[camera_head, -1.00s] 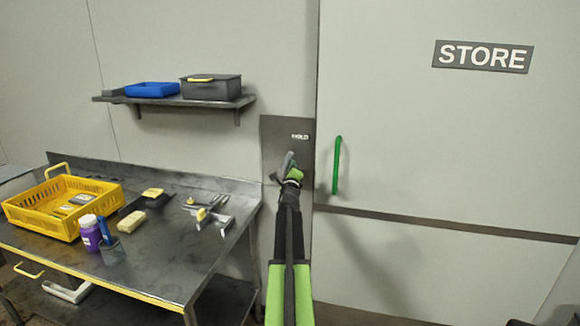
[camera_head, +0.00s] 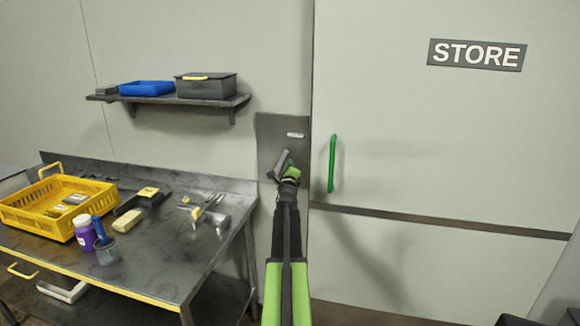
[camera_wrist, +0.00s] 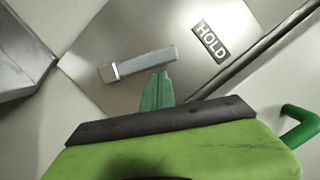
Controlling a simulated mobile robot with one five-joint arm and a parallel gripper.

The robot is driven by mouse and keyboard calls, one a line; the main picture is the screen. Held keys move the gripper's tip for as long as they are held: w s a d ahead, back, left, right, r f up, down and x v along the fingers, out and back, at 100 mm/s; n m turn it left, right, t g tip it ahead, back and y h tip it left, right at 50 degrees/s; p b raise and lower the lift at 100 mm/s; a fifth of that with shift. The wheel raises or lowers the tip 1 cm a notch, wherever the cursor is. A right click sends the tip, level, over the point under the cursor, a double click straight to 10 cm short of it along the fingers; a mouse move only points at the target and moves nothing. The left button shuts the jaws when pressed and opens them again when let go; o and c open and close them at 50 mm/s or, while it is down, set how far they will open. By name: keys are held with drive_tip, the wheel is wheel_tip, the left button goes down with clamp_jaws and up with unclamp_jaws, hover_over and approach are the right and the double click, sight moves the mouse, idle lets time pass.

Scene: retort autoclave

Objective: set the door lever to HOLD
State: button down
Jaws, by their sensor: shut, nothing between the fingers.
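The door lever (camera_wrist: 140,65) is a grey bar on a metal plate (camera_head: 267,130) beside the STORE door. In the wrist view it lies slanted, its right end higher than its left. The HOLD label (camera_wrist: 210,42) is up and to the right of the lever there, and the lever's right end stops short of it. My gripper (camera_wrist: 157,88) is shut and empty, its green fingertips just below the lever's right half; I cannot tell if they touch it. In the head view my gripper (camera_head: 290,166) partly covers the lever (camera_head: 281,160).
The STORE door's green handle (camera_head: 332,163) stands just right of the plate. A steel bench (camera_head: 165,255) at left bears a yellow crate (camera_head: 62,227), bottles and tools. A wall shelf (camera_head: 170,100) with boxes hangs above it.

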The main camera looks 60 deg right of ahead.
drive_tip(key=s+a+f+b, duration=0.1)
drive_tip(key=s+a+f, duration=0.1)
drive_tip(key=s+a, duration=0.5)
drive_tip(key=shift+s+a+b, duration=0.25)
drive_tip(key=shift+a+b, duration=0.05)
drive_tip(key=shift+a, duration=0.2)
drive_tip(key=shift+f, duration=0.1)
